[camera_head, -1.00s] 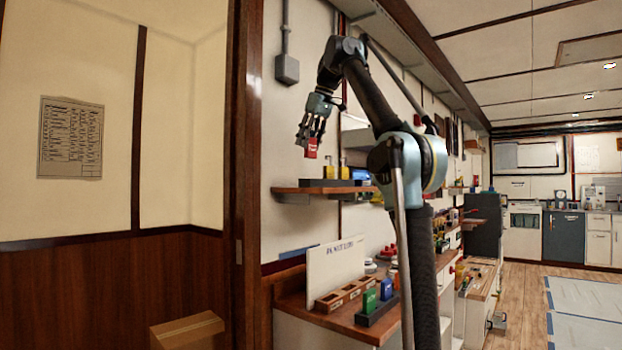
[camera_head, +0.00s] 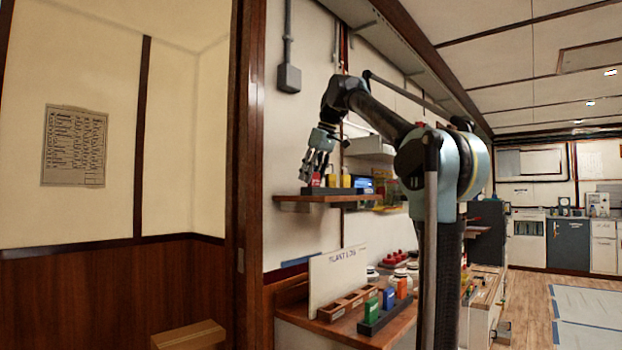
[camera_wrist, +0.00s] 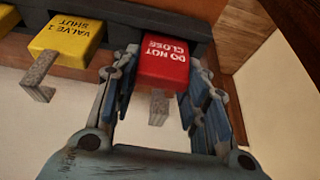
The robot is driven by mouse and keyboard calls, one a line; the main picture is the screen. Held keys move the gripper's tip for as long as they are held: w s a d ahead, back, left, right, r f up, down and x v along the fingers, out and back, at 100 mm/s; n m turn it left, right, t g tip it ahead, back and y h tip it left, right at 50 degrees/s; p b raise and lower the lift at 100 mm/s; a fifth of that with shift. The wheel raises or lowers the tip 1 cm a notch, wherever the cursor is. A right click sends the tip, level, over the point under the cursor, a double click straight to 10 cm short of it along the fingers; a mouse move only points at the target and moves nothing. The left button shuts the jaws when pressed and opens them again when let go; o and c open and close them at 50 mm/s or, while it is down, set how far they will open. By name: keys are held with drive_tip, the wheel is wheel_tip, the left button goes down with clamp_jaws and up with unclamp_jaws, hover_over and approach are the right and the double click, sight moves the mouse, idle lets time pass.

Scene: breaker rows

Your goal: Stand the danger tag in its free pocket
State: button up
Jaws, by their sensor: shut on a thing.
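The red danger tag (camera_wrist: 164,62), lettered "DO NOT CLOSE", is between the two fingers of my gripper (camera_wrist: 163,70), which is shut on it. In the head view my gripper (camera_head: 318,162) holds the red tag (camera_head: 316,180) at the left end of a black rack (camera_head: 322,191) on the wall shelf. The tag's lower end meets the rack in the wrist view; how deep it sits in the pocket is hidden. A yellow tag (camera_wrist: 68,38), lettered "VALVE 1 SHUT", stands in the rack beside it, apart from my fingers.
The wooden shelf (camera_head: 290,202) carries the rack, with a blue item (camera_head: 362,184) further right. On the bench below are a white plant log board (camera_head: 338,275), wooden bins (camera_head: 331,313) and another black rack (camera_head: 372,327) with coloured tags. A wooden post (camera_head: 249,200) stands left.

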drive_tip(key=o, duration=1.1)
drive_tip(key=shift+f, duration=0.1)
drive_tip(key=v, duration=1.2)
